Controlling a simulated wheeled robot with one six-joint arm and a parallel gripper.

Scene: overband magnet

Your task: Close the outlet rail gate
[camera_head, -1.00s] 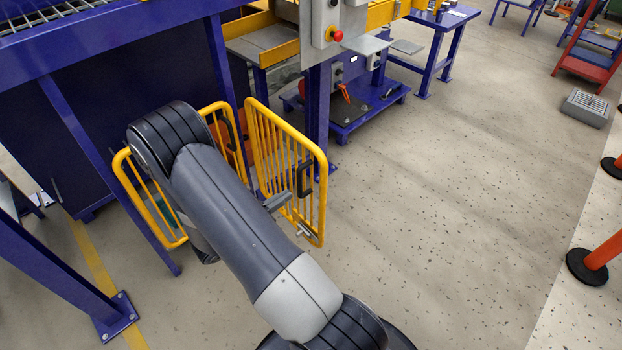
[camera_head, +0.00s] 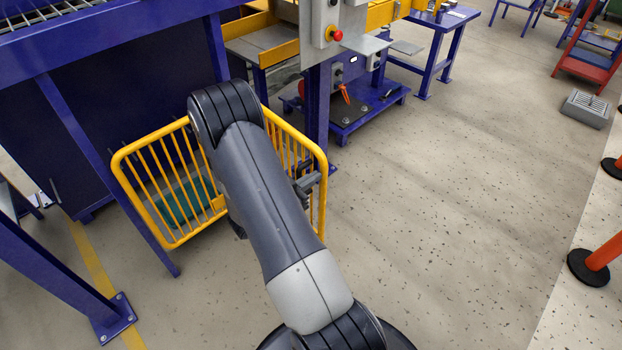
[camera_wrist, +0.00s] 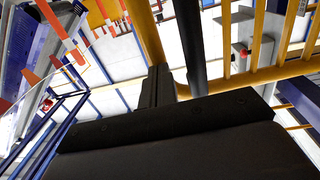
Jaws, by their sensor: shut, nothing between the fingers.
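The yellow barred gate leaf (camera_head: 322,205) stands upright right of my arm in the head view, angled out over the floor, with my arm hiding part of it. My gripper (camera_head: 306,186) is shut and empty, at the leaf's upper outer part by its dark handle. In the wrist view the shut fingers (camera_wrist: 158,86) are close to a yellow frame bar (camera_wrist: 148,35) and the black handle bar (camera_wrist: 190,45). I cannot tell whether they touch. A second yellow barred panel (camera_head: 150,205) stands left of my arm.
A blue post (camera_head: 317,110) and a control box with a red button (camera_head: 336,34) stand behind the leaf. A blue frame leg (camera_head: 105,165) stands at left. The floor at right is open, with orange posts (camera_head: 605,252) at the far edge.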

